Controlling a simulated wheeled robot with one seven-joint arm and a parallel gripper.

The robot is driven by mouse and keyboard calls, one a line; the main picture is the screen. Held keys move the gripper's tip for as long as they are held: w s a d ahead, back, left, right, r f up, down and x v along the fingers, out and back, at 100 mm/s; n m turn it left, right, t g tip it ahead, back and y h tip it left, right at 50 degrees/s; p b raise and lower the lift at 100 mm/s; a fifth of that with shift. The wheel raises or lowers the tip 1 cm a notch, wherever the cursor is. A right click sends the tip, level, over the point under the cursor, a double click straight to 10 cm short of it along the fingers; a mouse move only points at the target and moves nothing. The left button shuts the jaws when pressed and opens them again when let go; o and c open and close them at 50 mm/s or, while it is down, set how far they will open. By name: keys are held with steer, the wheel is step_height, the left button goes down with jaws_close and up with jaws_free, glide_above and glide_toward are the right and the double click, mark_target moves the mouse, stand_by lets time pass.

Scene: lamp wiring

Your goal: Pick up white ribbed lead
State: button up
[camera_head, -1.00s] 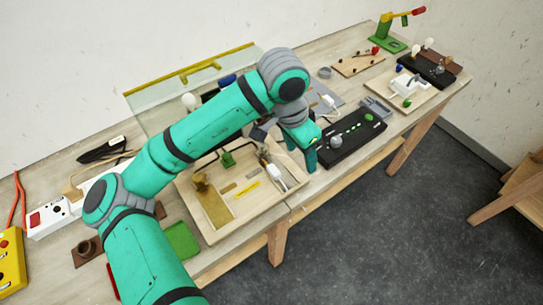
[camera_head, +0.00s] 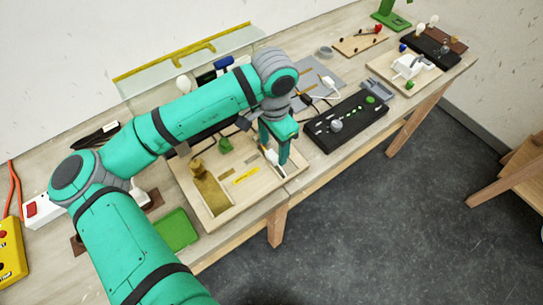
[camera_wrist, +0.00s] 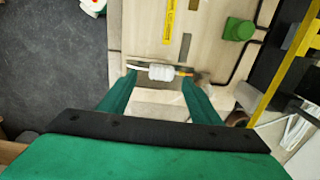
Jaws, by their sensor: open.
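The white ribbed lead (camera_wrist: 161,72) lies on the wooden tray (camera_wrist: 143,34) in the wrist view, a short white ribbed body with a thin white end on the left and a yellowish tip on the right. My gripper (camera_wrist: 157,80) is open, with one green finger at each side of the lead and nothing held. In the head view my gripper (camera_head: 272,150) points down over the right part of the tray (camera_head: 222,211). The lead (camera_head: 271,155) is partly hidden there between the fingers.
A green block (camera_wrist: 238,29) and yellow strip (camera_wrist: 169,20) lie on the tray. A black panel with green buttons (camera_head: 346,122) stands right of the tray. A green pad (camera_head: 178,230) lies at its left. The table's front edge is close to the tray.

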mark_target(274, 155)
steer(key=shift+w+f, duration=0.15)
steer(key=shift+f, duration=0.7)
steer(key=shift+w+f, duration=0.1)
steer(key=shift+f, duration=0.7)
steer(key=c, duration=1.2)
steer(key=shift+r, duration=0.15)
